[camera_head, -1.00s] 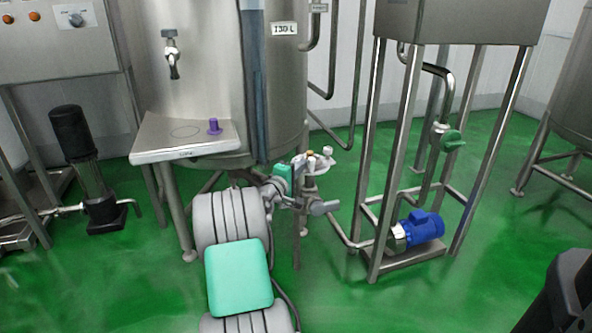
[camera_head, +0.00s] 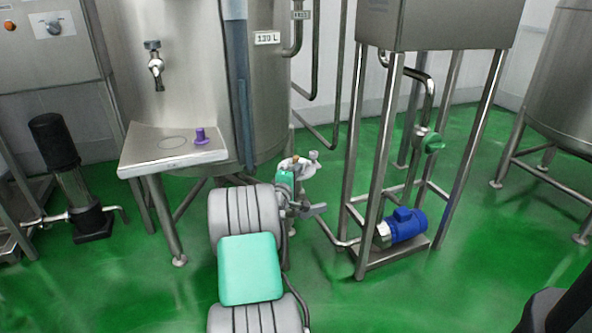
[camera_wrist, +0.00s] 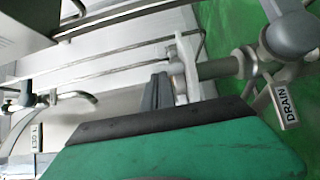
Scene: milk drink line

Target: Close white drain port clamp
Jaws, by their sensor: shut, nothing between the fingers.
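In the wrist view a pale clamp-like piece (camera_wrist: 184,68) stands around the end of the metal drain pipe (camera_wrist: 222,68). I cannot tell whether the clamp is open or closed. My gripper (camera_wrist: 160,88) shows as dark grey fingers beyond its green body, shut and empty, just beside the pale piece. Contact is unclear. In the head view my gripper (camera_head: 288,196) is by the outlet, its fingers mostly hidden.
A tag reading DRAIN (camera_wrist: 287,103) hangs by a grey valve part (camera_wrist: 290,28). The tank (camera_head: 195,70) carries a shelf (camera_head: 150,150) with a purple piece (camera_head: 200,136). A steel frame with a blue pump (camera_head: 405,225) stands right.

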